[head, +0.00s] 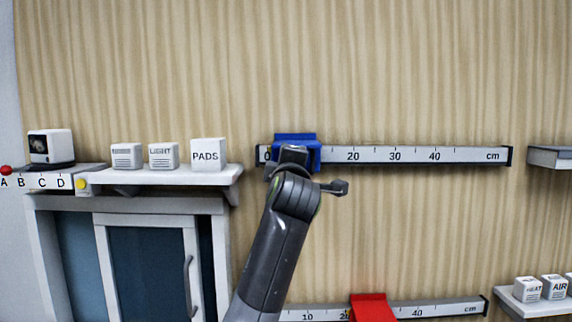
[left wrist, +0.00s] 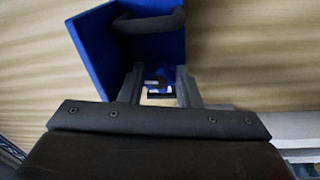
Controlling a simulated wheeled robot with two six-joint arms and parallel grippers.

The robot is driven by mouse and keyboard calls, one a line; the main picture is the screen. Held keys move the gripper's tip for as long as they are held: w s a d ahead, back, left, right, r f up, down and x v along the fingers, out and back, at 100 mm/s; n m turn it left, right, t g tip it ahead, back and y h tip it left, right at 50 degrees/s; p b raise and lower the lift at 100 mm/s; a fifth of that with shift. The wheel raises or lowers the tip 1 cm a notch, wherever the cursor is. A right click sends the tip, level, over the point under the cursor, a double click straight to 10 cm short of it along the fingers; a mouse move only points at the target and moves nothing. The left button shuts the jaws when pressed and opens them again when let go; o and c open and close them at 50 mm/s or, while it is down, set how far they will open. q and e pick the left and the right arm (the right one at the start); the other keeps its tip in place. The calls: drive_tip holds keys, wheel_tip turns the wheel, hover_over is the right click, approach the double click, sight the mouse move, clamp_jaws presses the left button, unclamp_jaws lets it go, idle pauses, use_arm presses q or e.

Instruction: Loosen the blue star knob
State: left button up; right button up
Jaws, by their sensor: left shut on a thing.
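The blue carriage (head: 296,138) sits near the 0 end of the upper scale rail (head: 390,155). In the left wrist view the blue carriage (left wrist: 95,40) stands tilted, with a dark curved handle (left wrist: 150,22) across it. My left gripper (head: 292,156) is in front of the carriage and hides its middle. In the left wrist view its fingers (left wrist: 159,78) are shut on the blue star knob (left wrist: 163,72), which shows only in small part between them. The knob is hidden in the head view. My right gripper is not in view.
A red carriage (head: 371,307) sits on a lower scale rail (head: 450,309). A white shelf (head: 160,177) with labelled blocks and a small device is at the left, above a cabinet (head: 150,265). More shelves are at the right. The wall above the upper rail is clear.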

use_arm(q)
drive_tip(key=shift+f+n, duration=0.1)
drive_tip(key=shift+n, duration=0.3)
drive_tip(key=o, duration=0.9)
drive_tip(key=shift+o, duration=0.4)
drive_tip(key=shift+r, duration=0.25)
